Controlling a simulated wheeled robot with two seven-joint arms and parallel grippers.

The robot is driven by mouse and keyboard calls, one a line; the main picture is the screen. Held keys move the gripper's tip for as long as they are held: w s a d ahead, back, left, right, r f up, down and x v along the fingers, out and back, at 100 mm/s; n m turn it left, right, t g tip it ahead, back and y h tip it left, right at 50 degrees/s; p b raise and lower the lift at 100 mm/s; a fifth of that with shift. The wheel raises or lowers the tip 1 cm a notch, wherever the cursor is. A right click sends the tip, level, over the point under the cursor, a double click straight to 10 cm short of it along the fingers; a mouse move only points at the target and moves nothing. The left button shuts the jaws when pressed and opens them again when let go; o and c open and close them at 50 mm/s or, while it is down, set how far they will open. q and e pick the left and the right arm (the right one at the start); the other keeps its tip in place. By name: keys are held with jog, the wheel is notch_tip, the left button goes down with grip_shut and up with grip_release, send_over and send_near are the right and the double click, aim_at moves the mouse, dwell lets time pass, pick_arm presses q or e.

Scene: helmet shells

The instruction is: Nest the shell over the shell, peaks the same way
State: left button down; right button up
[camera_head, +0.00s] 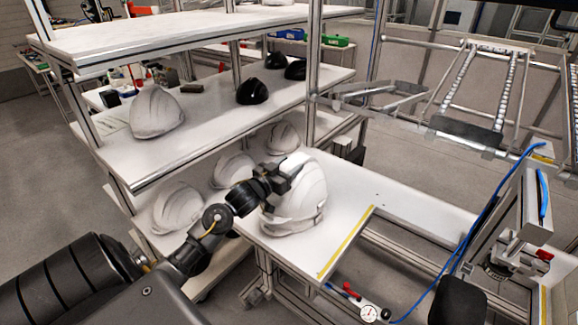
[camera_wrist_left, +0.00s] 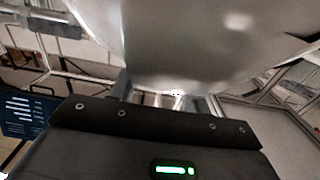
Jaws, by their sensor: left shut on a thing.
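A white helmet shell (camera_head: 308,190) is at the near left end of the white table, over a pale lower rim or second shell (camera_head: 288,223). I cannot tell whether that lower band belongs to a separate shell. My left gripper (camera_head: 287,176) is shut on the upper white shell at its left side. In the left wrist view the shell (camera_wrist_left: 190,45) fills the top, and the fingers (camera_wrist_left: 172,103) are partly hidden below it. The peaks' directions are not clear. My right gripper is not in view.
A shelf rack (camera_head: 215,125) on the left holds several white and black shells, including a large white one (camera_head: 157,112). The white table (camera_head: 400,215) is clear behind the held shell, with a yellow strip (camera_head: 346,243) at its edge.

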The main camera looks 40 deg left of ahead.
pick_arm(q)
jog(key=shift+f+b, duration=0.35)
jog(key=shift+f, duration=0.3)
jog(key=c, duration=0.6)
grip_release()
jog(key=shift+f, duration=0.15)
jog(key=shift+s, duration=0.15)
jog(key=shift+s, duration=0.35)
jog(key=s+b, duration=0.2)
jog(key=s, duration=0.8)
jog(key=shift+d, duration=0.15)
